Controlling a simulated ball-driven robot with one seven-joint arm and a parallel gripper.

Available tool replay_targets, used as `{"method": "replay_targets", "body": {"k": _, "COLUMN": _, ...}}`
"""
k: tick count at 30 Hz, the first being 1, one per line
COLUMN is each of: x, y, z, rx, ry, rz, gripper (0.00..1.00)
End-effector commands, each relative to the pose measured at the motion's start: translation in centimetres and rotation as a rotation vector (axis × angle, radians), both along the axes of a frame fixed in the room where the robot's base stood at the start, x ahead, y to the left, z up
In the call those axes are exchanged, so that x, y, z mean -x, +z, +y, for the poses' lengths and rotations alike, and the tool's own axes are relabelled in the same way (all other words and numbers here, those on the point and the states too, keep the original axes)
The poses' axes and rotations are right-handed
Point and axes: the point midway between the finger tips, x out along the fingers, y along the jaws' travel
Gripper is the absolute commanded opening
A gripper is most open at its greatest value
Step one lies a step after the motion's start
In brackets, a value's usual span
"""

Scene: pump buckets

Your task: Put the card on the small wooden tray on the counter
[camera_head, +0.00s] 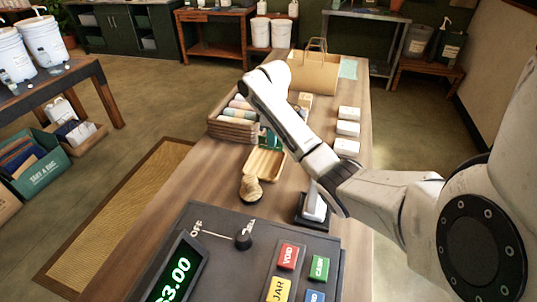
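The small wooden tray (265,162) lies on the wooden counter (205,180), in front of a crate of rolled goods. A small teal shape (269,139) shows at the tray's far edge, partly behind my arm. I cannot tell whether it is the card. No other thing is clearly the card. My white arm reaches in from the right and bends over the counter. My gripper is hidden behind the arm's bent link, so its fingers and anything in them do not show.
A cash register (220,262) fills the near counter. A small tan object (251,188) and a card terminal (314,208) stand beyond it. A slatted crate (232,128) is left of my arm, white boxes (347,129) right, and a paper bag (314,72) farther back.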

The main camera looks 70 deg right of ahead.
Motion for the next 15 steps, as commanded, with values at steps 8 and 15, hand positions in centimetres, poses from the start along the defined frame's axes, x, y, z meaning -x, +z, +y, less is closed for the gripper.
{"method": "replay_targets", "body": {"k": 8, "x": -1.5, "y": -2.0, "z": -0.7, "rx": 0.001, "ry": 0.0, "rz": 0.0, "gripper": 0.0}}
{"method": "replay_targets", "body": {"k": 15, "x": -1.5, "y": -4.5, "z": -0.8, "rx": 0.001, "ry": 0.0, "rz": 0.001, "gripper": 0.0}}
